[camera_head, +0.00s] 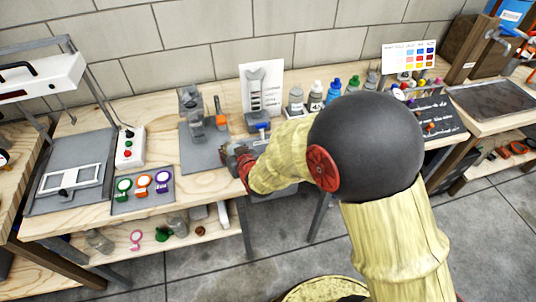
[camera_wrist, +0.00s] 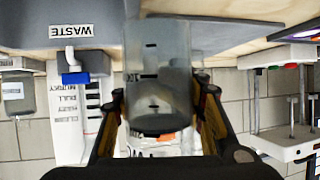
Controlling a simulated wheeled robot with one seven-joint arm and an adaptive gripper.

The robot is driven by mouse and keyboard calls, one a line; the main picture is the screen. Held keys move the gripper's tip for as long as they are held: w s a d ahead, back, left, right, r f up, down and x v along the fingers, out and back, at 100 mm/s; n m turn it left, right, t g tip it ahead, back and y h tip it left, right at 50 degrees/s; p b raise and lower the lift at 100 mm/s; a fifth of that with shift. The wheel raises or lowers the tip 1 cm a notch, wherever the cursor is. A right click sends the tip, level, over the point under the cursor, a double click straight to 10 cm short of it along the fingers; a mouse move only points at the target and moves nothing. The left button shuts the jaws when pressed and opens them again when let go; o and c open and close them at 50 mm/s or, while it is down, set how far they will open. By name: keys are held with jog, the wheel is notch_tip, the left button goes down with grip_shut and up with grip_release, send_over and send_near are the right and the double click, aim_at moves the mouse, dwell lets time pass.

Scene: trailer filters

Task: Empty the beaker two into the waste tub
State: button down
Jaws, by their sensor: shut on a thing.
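A clear beaker (camera_wrist: 158,80) with dark graduation marks sits between the fingers of my gripper (camera_wrist: 160,105) in the wrist view. My gripper is shut on it. The beaker looks greyish; how much liquid it holds is unclear. The waste tub itself is hard to make out; a grey surface (camera_head: 275,190) shows partly behind my arm in the head view. My gripper (camera_head: 238,160) is at the bench's front edge there, and the held beaker is mostly hidden.
Clear glassware (camera_head: 190,100) stands on a grey mat (camera_head: 200,150) left of my gripper. A card (camera_head: 262,88), a blue-tapped grey box (camera_head: 257,120) and several bottles (camera_head: 315,95) stand behind. A button box (camera_head: 130,147) is further left.

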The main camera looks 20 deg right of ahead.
jog(key=shift+d+r+m+y+p, duration=0.35)
jog(key=shift+r+m+p, duration=0.2)
jog(key=shift+p, duration=0.5)
jog(key=shift+w+d+f+m+g+y+p, duration=0.15)
jog(key=shift+d+f+m+g+y+p, duration=0.15)
jog(key=shift+f+m+y+p, duration=0.45)
jog(key=p, duration=0.1)
jog(key=r+p, duration=0.1)
jog(key=p, duration=0.1)
jog(key=shift+w+d+r+m+y, duration=0.1)
jog(key=shift+d+r+m+y, duration=0.1)
jog(key=shift+d+m+y, duration=0.2)
jog(key=shift+w+d+f+m+y, duration=0.1)
jog(key=shift+d+f+m+y, duration=0.05)
jog(key=shift+f+m+y, duration=0.2)
jog(key=shift+d+p, duration=0.15)
jog(key=shift+p, duration=0.2)
jog(key=shift+f+m+g+y, duration=0.35)
jog(key=shift+m+y, duration=0.2)
jog(key=shift+m, duration=0.2)
jog(key=shift+a+f+m+y+b, duration=0.1)
jog(key=shift+f+m+y+b, duration=0.15)
jog(key=shift+m+y, duration=0.3)
jog(key=shift+a+f+m+y+b, duration=0.1)
jog(key=shift+f+m+y+b, duration=0.15)
jog(key=shift+m+y, duration=0.3)
dwell(0.4)
